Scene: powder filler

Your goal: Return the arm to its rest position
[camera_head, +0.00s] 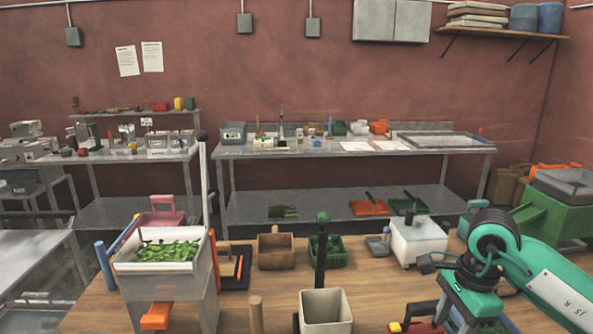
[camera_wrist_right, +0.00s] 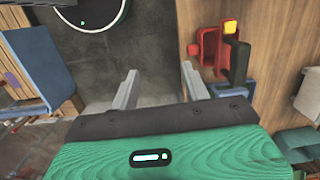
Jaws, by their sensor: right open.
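My right arm (camera_head: 545,275), white and green, comes in from the right in the head view. Its gripper points down near the front right of the wooden bench (camera_head: 275,308), and its fingertips are hidden there. In the right wrist view my right gripper (camera_wrist_right: 161,88) has its two grey fingers wide apart, with nothing between them. A red item (camera_wrist_right: 209,48) with a yellow part lies just to the right of the fingers, apart from them. My left gripper is not in view.
A white hopper (camera_head: 165,285) with green leaves stands at the bench's left. A cream container (camera_head: 325,312), brown box (camera_head: 275,252), green basket (camera_head: 327,260) and white box (camera_head: 418,243) stand on the bench. In the wrist view a blue panel (camera_wrist_right: 40,55) is at left.

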